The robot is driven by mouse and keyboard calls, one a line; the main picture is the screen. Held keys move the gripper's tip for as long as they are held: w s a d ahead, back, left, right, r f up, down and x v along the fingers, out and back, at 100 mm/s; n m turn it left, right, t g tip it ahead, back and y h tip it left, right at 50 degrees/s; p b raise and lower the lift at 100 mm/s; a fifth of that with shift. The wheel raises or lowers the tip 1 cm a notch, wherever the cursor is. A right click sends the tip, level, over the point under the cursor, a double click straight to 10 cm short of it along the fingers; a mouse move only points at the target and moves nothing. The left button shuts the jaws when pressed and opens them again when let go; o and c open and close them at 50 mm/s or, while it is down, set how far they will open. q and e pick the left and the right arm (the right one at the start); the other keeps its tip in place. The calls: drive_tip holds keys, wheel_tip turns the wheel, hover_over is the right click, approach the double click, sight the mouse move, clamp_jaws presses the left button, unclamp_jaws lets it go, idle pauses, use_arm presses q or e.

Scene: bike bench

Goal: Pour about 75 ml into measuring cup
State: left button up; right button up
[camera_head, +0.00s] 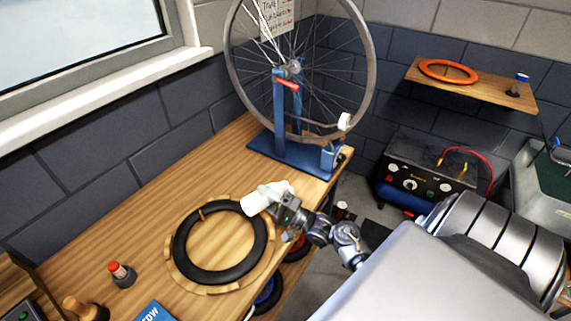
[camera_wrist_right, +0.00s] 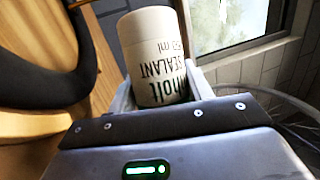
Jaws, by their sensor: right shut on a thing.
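A white sealant bottle (camera_head: 253,204) is held by my right gripper (camera_head: 272,194) above the right edge of the wooden ring on the bench, and it looks tilted. In the right wrist view the bottle (camera_wrist_right: 152,45) sits between the pale fingers of the right gripper (camera_wrist_right: 161,92). Its dark print reads "SEALANT" and "ml", partly cut off. Its mouth cannot be made out. I cannot make out a measuring cup in either view. My left gripper is not in view.
A black tire (camera_head: 183,254) lies on the round wooden ring (camera_head: 222,289). A bike wheel (camera_head: 233,75) stands in a blue truing stand (camera_head: 279,150) behind. The bench (camera_head: 150,205) is clear behind the ring.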

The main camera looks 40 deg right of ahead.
drive_tip(key=shift+w+d, duration=0.1)
idle(0.4)
drive_tip(key=shift+a+f+n+g+b, duration=0.15)
drive_tip(key=shift+f+n+g+b, duration=0.1)
drive_tip(key=shift+n+b, duration=0.35)
drive_tip(key=shift+a+f+n+g+b, duration=0.1)
drive_tip(key=shift+f+n+g+b, duration=0.15)
drive_tip(key=shift+n+b, duration=0.35)
drive_tip(key=shift+r, duration=0.25)
drive_tip(key=f+n+b, duration=0.1)
drive_tip(key=f+n+g+b, duration=0.1)
drive_tip(key=b, duration=0.1)
drive_tip(key=shift+a+n+y, duration=0.3)
drive_tip(key=shift+r+n+g+p, duration=0.3)
drive_tip(key=shift+r+n+p, duration=0.1)
drive_tip(key=shift+r+p, duration=0.5)
drive_tip(key=shift+r+n+g+p, duration=0.3)
drive_tip(key=shift+r+n+p, duration=0.15)
drive_tip(key=shift+p, duration=0.35)
drive_tip(key=shift+r, duration=0.1)
